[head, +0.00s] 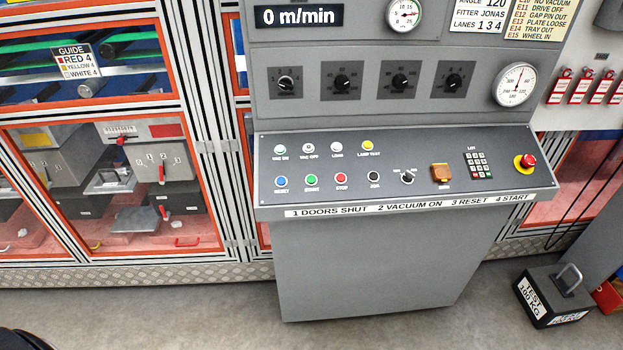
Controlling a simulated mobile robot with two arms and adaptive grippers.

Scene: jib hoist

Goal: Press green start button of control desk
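The grey control desk (375,260) stands in the middle of the head view, with a sloped button panel. The green start button (311,180) is in the panel's lower row, between the blue reset button (281,181) and the red stop button (341,178). Nothing covers it. Another green-looking or pale button (280,149) sits in the upper row at the left. The display (299,16) reads 0 m/min. Neither of my grippers shows in the head view.
A red emergency stop button (525,162) on a yellow base is at the panel's right end. A black test weight (554,297) stands on the floor at the right. Glazed orange-framed cabinets (120,190) line the left. The floor (170,315) in front is clear.

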